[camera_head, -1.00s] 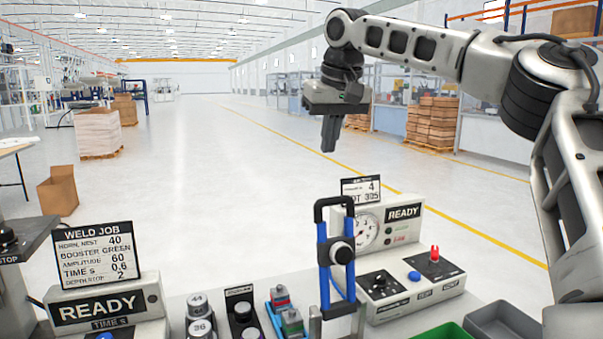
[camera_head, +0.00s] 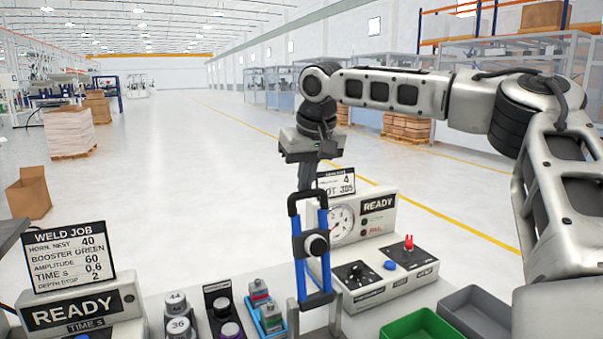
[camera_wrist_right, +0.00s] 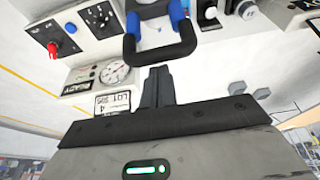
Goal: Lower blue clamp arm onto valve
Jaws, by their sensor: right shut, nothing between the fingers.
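My right gripper (camera_head: 307,183) is shut and empty, pointing down just behind the top of the handle. In the right wrist view, the shut fingers (camera_wrist_right: 157,84) are close to the black handle bar (camera_wrist_right: 160,53); I cannot tell whether they touch it. I cannot make out a valve under the clamp. My left gripper is not in view.
A gauge box with a READY sign (camera_head: 378,205) and a control box (camera_head: 385,275) stand behind and right of the clamp. Green (camera_head: 422,325) and grey (camera_head: 475,312) bins are at right. A tray of coloured parts (camera_head: 265,308) and a weld display (camera_head: 80,308) are at left.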

